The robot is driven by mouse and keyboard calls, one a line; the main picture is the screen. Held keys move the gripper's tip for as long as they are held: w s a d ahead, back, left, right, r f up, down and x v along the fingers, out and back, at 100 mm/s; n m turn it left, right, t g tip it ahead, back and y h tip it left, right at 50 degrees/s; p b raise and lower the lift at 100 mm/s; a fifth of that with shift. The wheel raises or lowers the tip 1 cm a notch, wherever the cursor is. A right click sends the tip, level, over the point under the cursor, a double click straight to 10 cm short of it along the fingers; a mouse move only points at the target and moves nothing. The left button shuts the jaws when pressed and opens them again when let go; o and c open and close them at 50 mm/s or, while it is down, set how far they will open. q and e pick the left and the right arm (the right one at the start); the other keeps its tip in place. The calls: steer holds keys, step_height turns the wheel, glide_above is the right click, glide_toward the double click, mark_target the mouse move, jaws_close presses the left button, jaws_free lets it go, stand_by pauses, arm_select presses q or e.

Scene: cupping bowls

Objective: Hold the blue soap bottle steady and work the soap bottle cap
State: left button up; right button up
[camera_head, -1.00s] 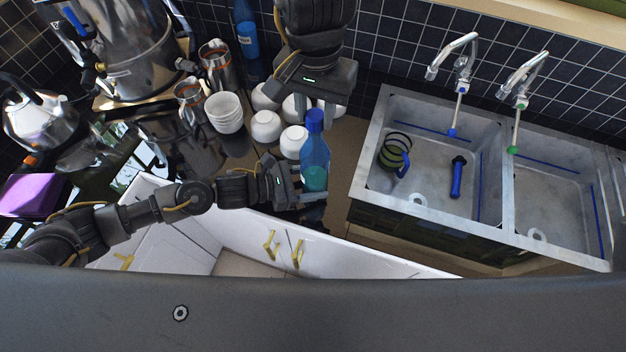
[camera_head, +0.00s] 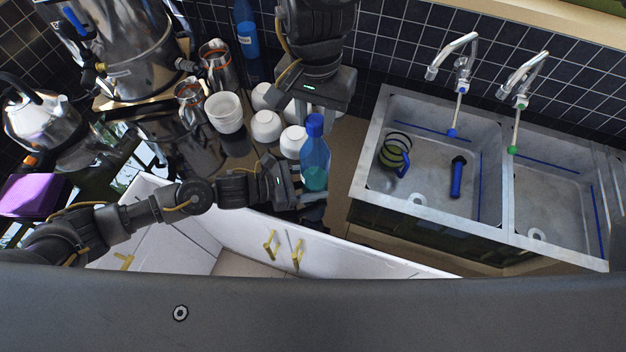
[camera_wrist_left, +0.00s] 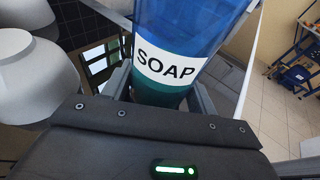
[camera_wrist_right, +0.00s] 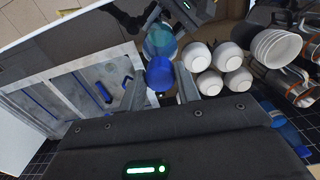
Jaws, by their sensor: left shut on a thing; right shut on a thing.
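The blue soap bottle (camera_head: 316,168) stands upright in the middle of the head view, with teal liquid low inside. In the left wrist view its SOAP label (camera_wrist_left: 167,66) faces the camera. My left gripper (camera_head: 310,192) is shut around the bottle's lower part. The blue soap bottle cap (camera_head: 314,122) is on the bottle's top. My right gripper (camera_head: 318,114) reaches down from above and is shut on the cap. In the right wrist view the cap (camera_wrist_right: 160,73) sits between its two fingers, with the bottle body (camera_wrist_right: 160,40) beyond it.
Several white bowls (camera_head: 266,126) stand close behind and left of the bottle. Metal jugs (camera_head: 214,62) are further left. Another blue bottle (camera_head: 247,40) stands at the back wall.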

steer(key=shift+f, duration=0.9)
steer(key=m, duration=5)
steer(key=shift+m, duration=0.3)
steer(key=m, duration=0.9)
steer(key=o, duration=0.9)
